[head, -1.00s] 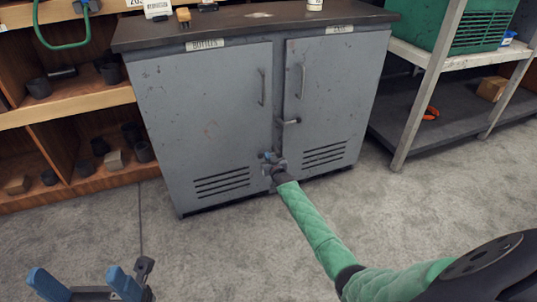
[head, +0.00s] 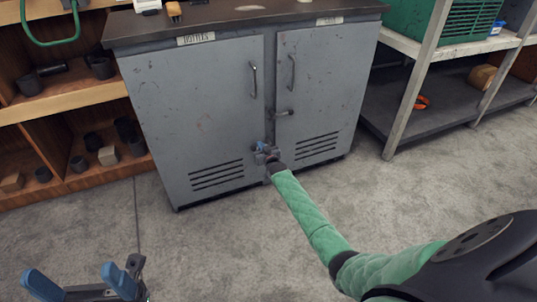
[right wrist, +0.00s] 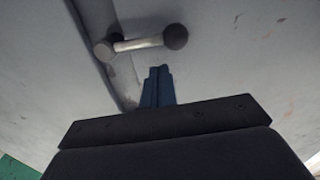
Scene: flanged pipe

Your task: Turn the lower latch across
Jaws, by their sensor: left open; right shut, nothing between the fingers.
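The grey two-door cabinet (head: 205,110) stands ahead. My left gripper (head: 77,275) is open and empty at bottom left.
A wooden shelf (head: 60,105) with dark cups and blocks stands left of the cabinet. A metal rack (head: 410,85) with a green crate (head: 475,22) stands to the right. The grey floor (head: 220,250) before the cabinet is clear except for my right arm.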

